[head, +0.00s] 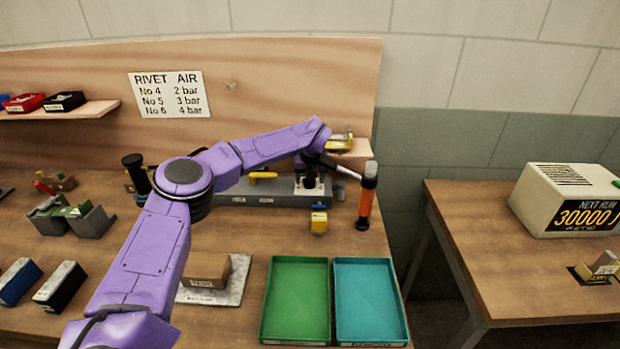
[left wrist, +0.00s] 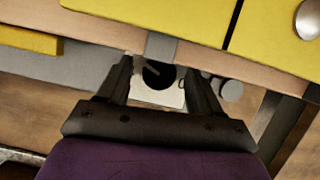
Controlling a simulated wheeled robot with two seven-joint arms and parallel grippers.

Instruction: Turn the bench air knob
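The air knob (left wrist: 157,76) shows in the left wrist view as a dark round knob with a pale pointer mark, on a white plate (left wrist: 172,98). In the head view the plate (head: 325,186) sits at the right end of a grey bench unit (head: 250,194), and my gripper mostly hides the knob. My left gripper (head: 312,178) points down at the knob. In the left wrist view the fingers of the left gripper (left wrist: 160,80) are apart, one on each side of the knob, with small gaps showing. I cannot tell its exact height above the plate. My right gripper is not in view.
An orange and black cylinder (head: 366,198) stands just right of the gripper. A small shelf (head: 352,152) with a yellow item is close behind. Green (head: 297,300) and teal (head: 370,300) trays lie at the front.

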